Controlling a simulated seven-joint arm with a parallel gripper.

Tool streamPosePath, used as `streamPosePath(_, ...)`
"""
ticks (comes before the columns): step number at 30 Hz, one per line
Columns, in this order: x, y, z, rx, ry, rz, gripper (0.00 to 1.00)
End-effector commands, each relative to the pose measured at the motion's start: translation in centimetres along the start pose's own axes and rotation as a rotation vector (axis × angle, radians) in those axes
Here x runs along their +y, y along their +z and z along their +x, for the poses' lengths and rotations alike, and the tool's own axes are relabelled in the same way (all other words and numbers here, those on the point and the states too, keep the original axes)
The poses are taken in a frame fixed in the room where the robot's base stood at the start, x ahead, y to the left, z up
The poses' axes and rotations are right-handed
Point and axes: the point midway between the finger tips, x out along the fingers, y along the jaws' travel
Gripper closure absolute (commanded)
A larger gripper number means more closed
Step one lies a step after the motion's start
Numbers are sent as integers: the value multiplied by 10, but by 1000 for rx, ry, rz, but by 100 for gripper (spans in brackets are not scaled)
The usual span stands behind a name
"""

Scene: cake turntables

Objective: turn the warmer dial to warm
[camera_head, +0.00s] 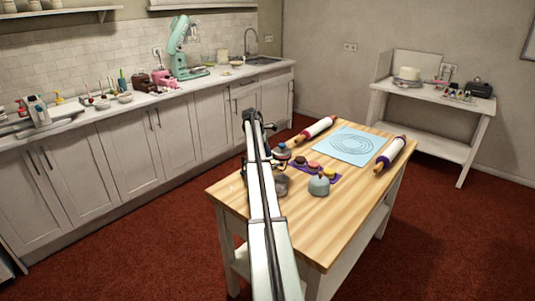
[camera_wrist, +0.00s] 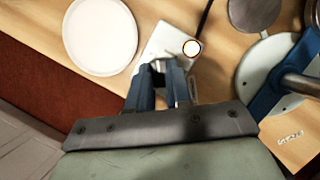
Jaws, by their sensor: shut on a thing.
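In the wrist view the warmer (camera_wrist: 165,38) is a small white box on the wooden table. A bright round spot with an orange rim (camera_wrist: 193,47) is on its right side. My gripper (camera_wrist: 160,70) is at the near edge of the warmer, its blue fingers shut on a small pale grey piece that appears to be the dial (camera_wrist: 158,65). The fingers cover most of the dial, so its marks and setting cannot be read. In the head view my arm crosses the wooden table and I cannot make out the warmer or the fingertips.
A white round plate (camera_wrist: 102,36) lies left of the warmer in the wrist view. A pale round base with a metal post (camera_wrist: 262,75) stands to the right, and a dark cable runs behind. The table (camera_head: 312,228) also bears rolling pins (camera_head: 391,153) and a blue mat (camera_head: 350,143).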

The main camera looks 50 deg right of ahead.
Motion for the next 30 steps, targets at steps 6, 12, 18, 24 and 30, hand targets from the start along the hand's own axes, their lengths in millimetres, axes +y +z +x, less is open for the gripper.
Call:
streamPosePath(6, 4, 0, 0, -1, -79, 189, 100)
streamPosePath(12, 4, 1, 0, 0, -145, 349, 100)
streamPosePath(18, 4, 1, 0, 0, -198, 478, 100)
streamPosePath(24, 4, 1, 0, 1, -233, 563, 100)
streamPosePath(30, 4, 1, 0, 1, -251, 606, 100)
